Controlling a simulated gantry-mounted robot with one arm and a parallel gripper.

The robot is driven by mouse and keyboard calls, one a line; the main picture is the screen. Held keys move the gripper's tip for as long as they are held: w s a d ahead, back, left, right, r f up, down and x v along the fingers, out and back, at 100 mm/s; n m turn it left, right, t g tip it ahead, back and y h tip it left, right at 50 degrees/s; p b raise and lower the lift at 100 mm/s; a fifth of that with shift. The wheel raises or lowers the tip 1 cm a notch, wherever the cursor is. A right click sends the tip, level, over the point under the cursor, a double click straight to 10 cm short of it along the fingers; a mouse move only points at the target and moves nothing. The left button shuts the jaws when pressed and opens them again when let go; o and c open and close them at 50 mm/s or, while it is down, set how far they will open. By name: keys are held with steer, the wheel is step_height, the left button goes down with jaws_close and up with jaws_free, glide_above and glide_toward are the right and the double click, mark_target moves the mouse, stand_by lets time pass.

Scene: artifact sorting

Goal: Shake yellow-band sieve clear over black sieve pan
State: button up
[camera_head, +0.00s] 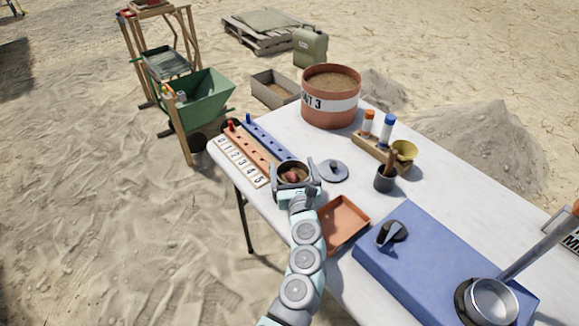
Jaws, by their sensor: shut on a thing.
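My gripper (305,191) is at the table's near-left edge, shut on the near rim of a round dark-grey sieve (279,178). Brown soil and reddish lumps lie inside the sieve. No yellow band can be made out on it from this angle. Whether a black pan stands directly beneath it is hidden by the sieve and my wrist. A round black-rimmed vessel (463,303) with a shiny metal bowl (493,298) in it stands at the lower right.
A grey lidded disc (334,172), an orange tray (344,222) and a numbered strip (240,161) lie close around the sieve. A blue case (425,255), dark brush pot (384,179), bottle rack (372,151) and big soil bucket (331,96) also occupy the white table (440,190).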

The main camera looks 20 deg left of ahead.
steer(key=shift+a, duration=0.1)
steer(key=shift+a, duration=1.25)
steer(key=shift+d+p, duration=0.15)
steer(key=shift+p, duration=0.15)
steer(key=shift+d, duration=1.2)
steer(key=shift+a, duration=0.2)
steer(key=shift+a+p, duration=0.3)
steer(key=shift+a, duration=0.9)
